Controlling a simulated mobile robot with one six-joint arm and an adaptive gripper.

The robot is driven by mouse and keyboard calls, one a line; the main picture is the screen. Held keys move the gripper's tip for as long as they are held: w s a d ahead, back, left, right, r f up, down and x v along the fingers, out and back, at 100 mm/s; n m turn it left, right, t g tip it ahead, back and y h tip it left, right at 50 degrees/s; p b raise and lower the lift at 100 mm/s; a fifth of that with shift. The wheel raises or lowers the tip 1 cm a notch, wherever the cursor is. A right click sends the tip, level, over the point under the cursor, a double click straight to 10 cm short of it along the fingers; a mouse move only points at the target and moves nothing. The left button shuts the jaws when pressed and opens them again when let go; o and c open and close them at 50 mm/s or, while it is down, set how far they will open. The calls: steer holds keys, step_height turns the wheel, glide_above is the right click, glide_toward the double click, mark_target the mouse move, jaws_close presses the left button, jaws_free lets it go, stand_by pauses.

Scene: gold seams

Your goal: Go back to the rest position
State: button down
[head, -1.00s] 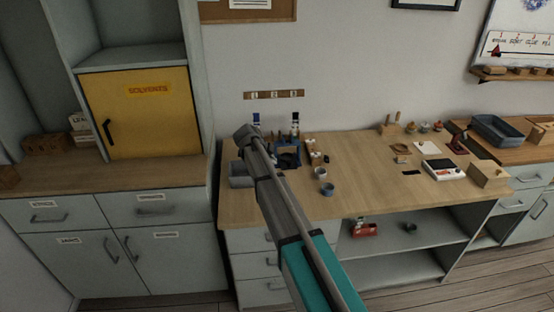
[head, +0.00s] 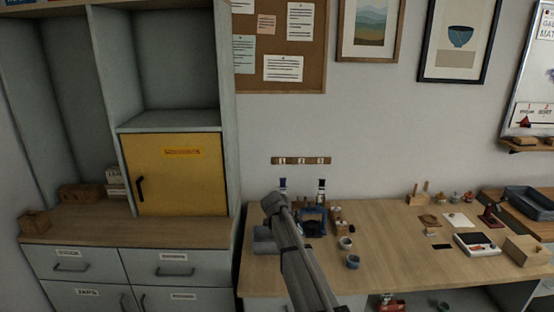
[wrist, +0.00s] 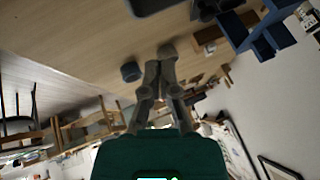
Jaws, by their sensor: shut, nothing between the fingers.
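My gripper (wrist: 160,56) shows in the wrist view with its two grey fingers together and nothing between them. In the wrist view it is over the wooden workbench (wrist: 80,40), apart from the small dark cup (wrist: 130,72) beside its fingertips. In the head view my arm rises from the bottom edge across the left end of the bench (head: 400,262). The gripper itself cannot be made out there.
A blue frame-like stand (head: 314,214), grey cups (head: 353,262), and a grey bin (head: 264,240) stand near my arm. A white scale (head: 478,244) and wooden box (head: 524,251) stand further right. The yellow cabinet (head: 176,180) is left. The bench middle is mostly clear.

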steer(key=s+d+n+g+y, duration=0.1)
steer(key=s+d+n+y, duration=0.2)
steer(key=s+n, duration=0.7)
steer(key=s+d+f+n+g+y+p, duration=0.1)
steer(key=s+n, duration=0.9)
steer(key=s, duration=1.3)
steer(key=shift+d+f+g+y+p, duration=0.3)
steer(key=shift+d+g+y, duration=0.3)
steer(key=shift+d+y, duration=0.65)
steer(key=shift+d, duration=0.1)
